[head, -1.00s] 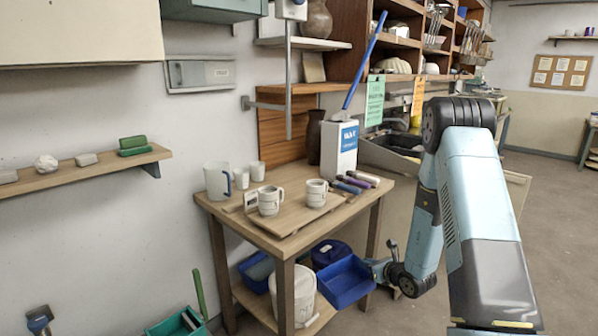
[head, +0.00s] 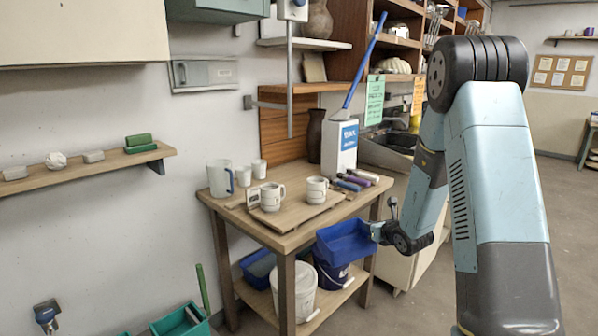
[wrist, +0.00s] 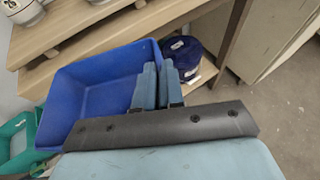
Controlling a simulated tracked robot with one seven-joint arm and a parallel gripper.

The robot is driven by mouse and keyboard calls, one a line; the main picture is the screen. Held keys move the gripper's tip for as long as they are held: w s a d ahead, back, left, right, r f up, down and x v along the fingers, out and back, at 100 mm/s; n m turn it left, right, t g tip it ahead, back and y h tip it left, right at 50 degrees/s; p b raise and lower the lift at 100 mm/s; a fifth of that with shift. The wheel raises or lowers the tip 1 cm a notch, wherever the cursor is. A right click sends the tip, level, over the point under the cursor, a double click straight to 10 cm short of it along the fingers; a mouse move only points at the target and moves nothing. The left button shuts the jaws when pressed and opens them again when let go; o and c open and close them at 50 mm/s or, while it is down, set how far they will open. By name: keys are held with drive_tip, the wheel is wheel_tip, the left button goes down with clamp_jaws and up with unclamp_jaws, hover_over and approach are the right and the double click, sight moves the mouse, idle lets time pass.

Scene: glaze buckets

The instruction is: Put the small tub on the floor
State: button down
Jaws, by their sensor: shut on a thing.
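A small blue open tub (head: 345,243) is held in the air at the front right corner of the wooden table, in front of its right side. It looks empty in the wrist view (wrist: 85,95). My gripper (wrist: 162,72) is shut on the tub's right-hand wall, with one finger on each side of it. In the head view my gripper (head: 378,232) is at the tub's right end, small and partly hidden by the tub. The tub is slightly tilted in the head view.
The wooden table (head: 275,238) holds mugs, a board and a white box (head: 339,150). Its lower shelf (head: 262,302) holds a white bucket (head: 303,287), a dark blue bucket (head: 333,277) and another blue tub (head: 256,268). A teal crate (head: 180,322) is at lower left. Grey floor (head: 405,312) is clear right of the table.

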drive_tip(key=shift+r, duration=0.8)
